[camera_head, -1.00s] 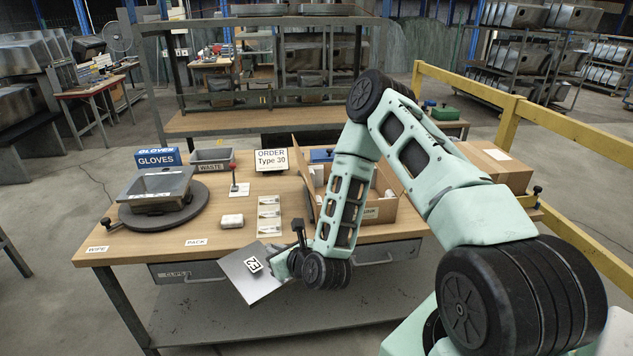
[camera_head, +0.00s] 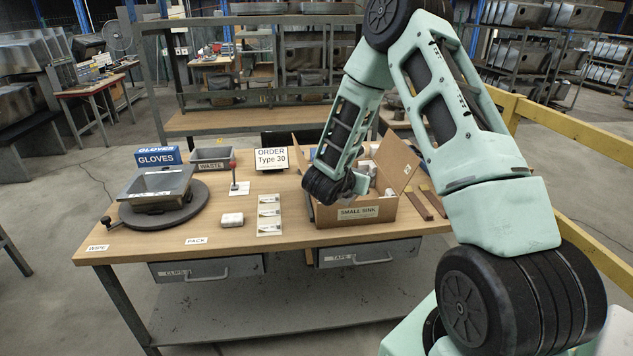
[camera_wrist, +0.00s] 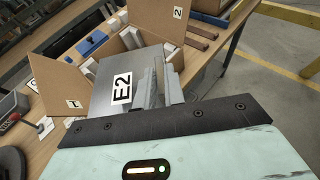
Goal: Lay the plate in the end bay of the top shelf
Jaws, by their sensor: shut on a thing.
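The plate (camera_wrist: 122,73) is a flat grey sheet with a white E2 label, seen in the wrist view. My gripper (camera_wrist: 160,88) is shut on it, with the fingers against its near part. The plate appears over the open cardboard box; I cannot tell how far above or inside it is. In the head view my wrist is at the left part of the box, and the plate and fingertips are hidden. A rack stands behind the table, with its top shelf (camera_head: 250,20) high up; its end bay cannot be made out.
The open box (camera_head: 375,211), marked SMALL SINK, has raised flaps and packed contents. A sink on a turntable (camera_head: 163,217), a waste bin (camera_head: 212,160), a glove box (camera_head: 158,157) and an order sign (camera_head: 271,157) stand on the table. A yellow rail (camera_head: 590,140) runs along the right.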

